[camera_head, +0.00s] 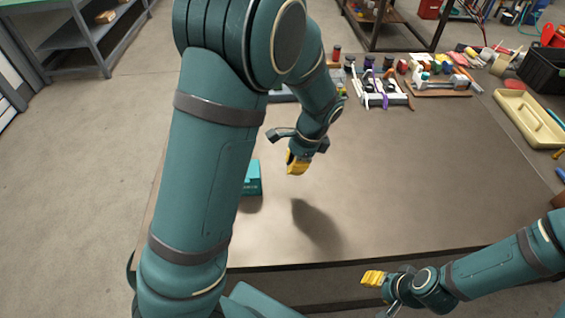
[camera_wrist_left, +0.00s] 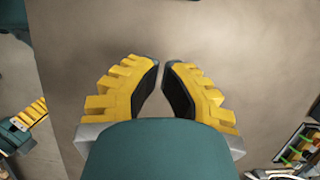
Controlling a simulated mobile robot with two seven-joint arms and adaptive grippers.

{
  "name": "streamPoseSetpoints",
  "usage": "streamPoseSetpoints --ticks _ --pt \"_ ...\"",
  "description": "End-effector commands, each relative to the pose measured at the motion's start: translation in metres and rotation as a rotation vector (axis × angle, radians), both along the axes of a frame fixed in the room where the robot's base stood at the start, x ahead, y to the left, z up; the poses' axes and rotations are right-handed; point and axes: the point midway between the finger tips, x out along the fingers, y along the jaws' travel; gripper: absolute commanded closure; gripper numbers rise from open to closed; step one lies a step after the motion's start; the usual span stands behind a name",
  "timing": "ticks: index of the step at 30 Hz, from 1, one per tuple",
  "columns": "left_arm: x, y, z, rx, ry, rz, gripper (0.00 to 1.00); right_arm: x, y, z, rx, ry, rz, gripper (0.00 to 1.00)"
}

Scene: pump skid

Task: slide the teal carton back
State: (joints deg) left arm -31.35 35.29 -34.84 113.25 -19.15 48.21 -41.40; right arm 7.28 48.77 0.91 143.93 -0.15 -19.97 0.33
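The teal carton (camera_head: 253,178) stands on the brown table (camera_head: 420,180) in the head view. My left arm hides its left part. My left gripper (camera_head: 298,163) hangs above the table, a little right of the carton and apart from it. In the left wrist view my left gripper (camera_wrist_left: 161,64) has a narrow gap between its fingertips, with nothing between them. The carton does not show in that view. My right gripper (camera_head: 373,278) is low, by the table's front edge, far from the carton. Its finger opening is not clear.
A beige tray (camera_head: 528,117) and a black crate (camera_head: 545,70) stand at the table's right. Several small bottles and a white fixture (camera_head: 380,92) line the back. The table's middle is clear. A metal shelf (camera_head: 85,38) stands on the floor at back left.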

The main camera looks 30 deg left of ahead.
Motion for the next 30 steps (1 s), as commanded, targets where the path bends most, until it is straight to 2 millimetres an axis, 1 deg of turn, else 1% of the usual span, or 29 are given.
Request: streamPoseSetpoints --ticks 2,4,8,21,25,30 --pt "0.0 0.001 0.002 0.004 0.002 -0.005 1.0 0.0 0.0 0.0 0.0 0.001 0.0 0.53" --pt "0.0 0.002 0.0 0.006 0.005 -0.007 1.0 0.0 0.0 -0.001 0.0 0.001 0.0 0.53" --pt "-0.002 0.006 -0.015 0.007 0.007 -0.006 1.0 0.0 0.0 -0.005 0.0 0.0 0.0 0.53" --pt "-0.016 0.026 -0.096 0.008 0.008 -0.005 1.0 0.005 -0.001 -0.029 -0.003 -0.011 -0.003 0.53" --pt "-0.026 0.043 -0.094 0.006 0.004 -0.003 1.0 0.006 -0.001 -0.031 -0.003 -0.014 -0.003 0.53" --pt "-0.034 0.056 -0.093 0.006 0.003 -0.005 1.0 0.006 -0.001 -0.033 -0.003 -0.014 -0.004 0.53"
